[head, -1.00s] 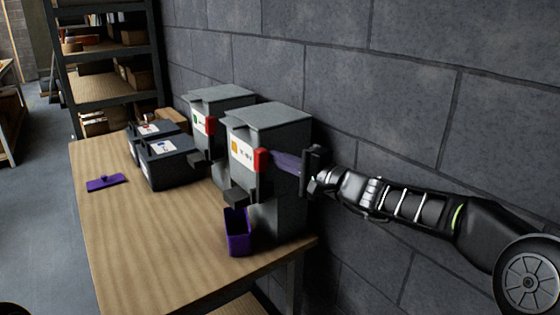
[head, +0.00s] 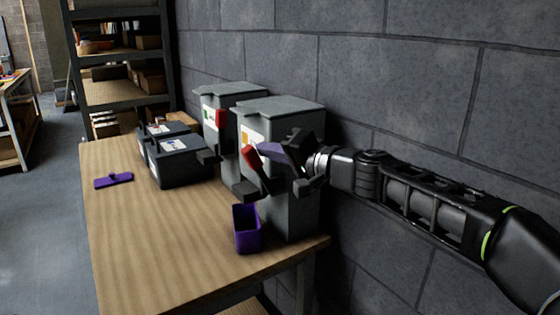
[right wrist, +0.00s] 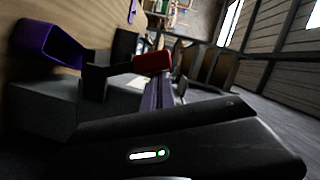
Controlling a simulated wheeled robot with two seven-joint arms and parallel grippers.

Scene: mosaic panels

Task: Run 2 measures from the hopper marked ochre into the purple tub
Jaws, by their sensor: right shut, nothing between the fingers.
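The hopper with the ochre label (head: 285,108) stands on the bench near the wall, its label partly covered by my gripper. Its red lever (head: 253,158) is tilted on the front. The open purple tub (head: 246,240) stands on the bench below the spout (head: 245,190); its contents cannot be made out. My right gripper (head: 268,149) is shut and empty, its purple fingers right beside the lever. In the right wrist view the red lever (right wrist: 152,61) is at the fingertips; contact is unclear. The tub (right wrist: 68,45) shows at the upper left there. My left gripper is out of view.
A second hopper with a green label (head: 232,88) stands just behind. Dark labelled bins (head: 180,168) sit left of the hoppers. A purple lid-like piece (head: 113,180) lies at the bench's left. The bench's front middle (head: 170,240) is clear. The wall is close on the right.

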